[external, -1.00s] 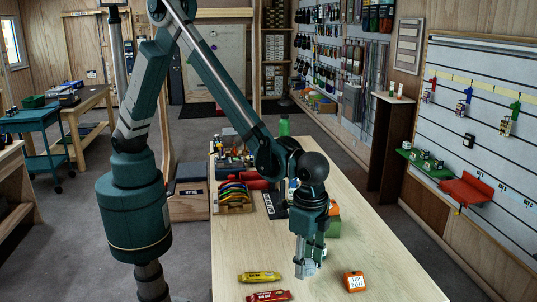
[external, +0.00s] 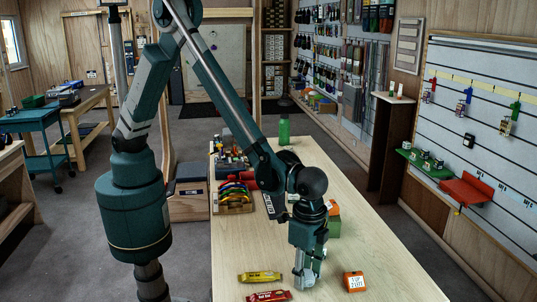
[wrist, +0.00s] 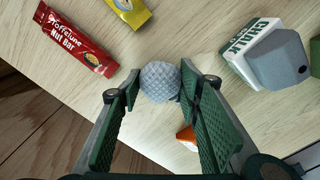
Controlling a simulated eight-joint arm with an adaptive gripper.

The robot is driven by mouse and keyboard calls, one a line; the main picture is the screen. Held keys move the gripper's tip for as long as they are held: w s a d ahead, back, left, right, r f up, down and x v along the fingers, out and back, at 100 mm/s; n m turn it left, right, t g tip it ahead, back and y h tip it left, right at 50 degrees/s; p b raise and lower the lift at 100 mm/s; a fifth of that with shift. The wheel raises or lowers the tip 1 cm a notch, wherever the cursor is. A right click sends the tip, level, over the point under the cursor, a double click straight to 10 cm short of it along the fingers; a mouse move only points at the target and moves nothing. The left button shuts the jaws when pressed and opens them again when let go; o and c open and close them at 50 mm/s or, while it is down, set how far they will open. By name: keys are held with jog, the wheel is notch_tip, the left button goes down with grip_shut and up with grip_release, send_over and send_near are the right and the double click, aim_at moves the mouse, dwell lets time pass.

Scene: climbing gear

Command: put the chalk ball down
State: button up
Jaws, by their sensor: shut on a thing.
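The chalk ball (wrist: 160,80) is a grey, textured sphere held between my fingertips in the wrist view. My gripper (wrist: 157,86) is shut on it, with one finger on each side. In the external view my gripper (external: 306,284) points down low over the wooden table (external: 385,262), between the snack bars and an orange box.
A yellow bar (external: 260,277) and a red nut bar (external: 268,296) lie left of my gripper. An orange box (external: 354,281) is close on its right. A chalk box (wrist: 248,45) and a grey-green block (wrist: 280,62) show in the wrist view. Table at right is clear.

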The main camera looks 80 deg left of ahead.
aim_at(306, 272)
jog(key=shift+f, duration=0.2)
jog(key=o, duration=0.8)
jog(key=shift+o, duration=0.2)
jog(key=shift+r, duration=0.25)
notch_tip(306, 272, up, 12)
dwell(0.8)
jog(key=shift+a, duration=0.1)
